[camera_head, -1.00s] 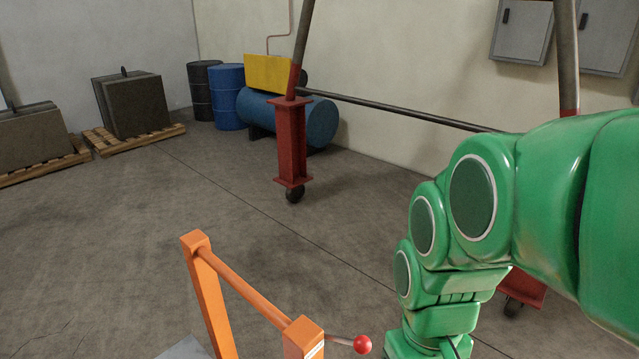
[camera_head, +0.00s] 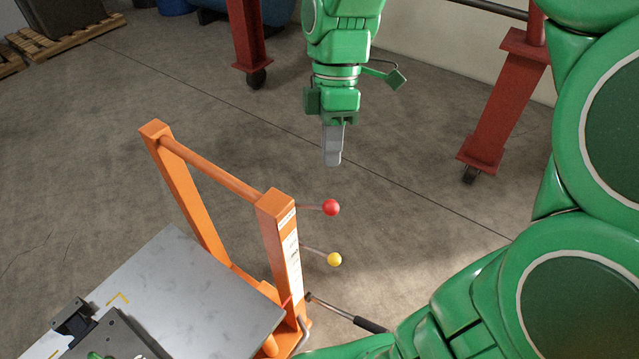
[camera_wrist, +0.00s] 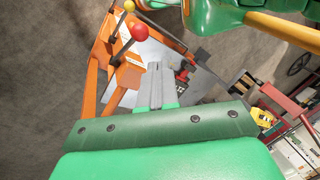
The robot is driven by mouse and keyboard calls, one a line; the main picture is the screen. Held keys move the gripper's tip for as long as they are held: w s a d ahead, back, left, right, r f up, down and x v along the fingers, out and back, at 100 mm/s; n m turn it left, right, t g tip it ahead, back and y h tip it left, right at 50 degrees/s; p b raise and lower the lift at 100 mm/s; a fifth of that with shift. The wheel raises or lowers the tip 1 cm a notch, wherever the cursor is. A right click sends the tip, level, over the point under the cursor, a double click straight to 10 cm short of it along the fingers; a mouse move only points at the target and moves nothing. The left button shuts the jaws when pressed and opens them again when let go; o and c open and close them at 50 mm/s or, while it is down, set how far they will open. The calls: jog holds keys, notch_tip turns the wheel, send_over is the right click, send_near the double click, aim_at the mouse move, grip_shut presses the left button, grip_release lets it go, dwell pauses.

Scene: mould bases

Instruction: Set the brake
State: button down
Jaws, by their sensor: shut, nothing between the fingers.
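An orange-framed cart (camera_head: 283,250) with a grey metal platform (camera_head: 205,290) stands at the lower left in the head view. From its right post stick out a lever with a red ball knob (camera_head: 331,207) and, below it, one with a yellow ball knob (camera_head: 334,259). Lower still is a rod with a black grip (camera_head: 369,325). Which one is the brake I cannot tell. My gripper (camera_head: 333,163) points down, shut and empty, apart from the knobs and above the red one in the picture. The wrist view shows its fingers (camera_wrist: 154,70) together, with the red knob (camera_wrist: 139,33) and yellow knob (camera_wrist: 129,6) beyond.
A dark part (camera_head: 115,338) lies on the platform. Red gantry legs on casters (camera_head: 249,40) stand behind, another at right (camera_head: 497,120). A pallet with a dark block (camera_head: 65,35) is at the far left. Open concrete floor (camera_head: 400,210) lies right of the cart.

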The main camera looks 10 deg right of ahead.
jog(key=w+a+n+g, duration=0.1)
jog(key=w+n, duration=0.7)
jog(key=shift+w, duration=0.15)
jog(key=shift+y, duration=0.3)
send_over(311, 207)
jog(key=w+d, duration=0.2)
notch_tip(311, 207, down, 11)
jog(key=shift+s+f, duration=0.7)
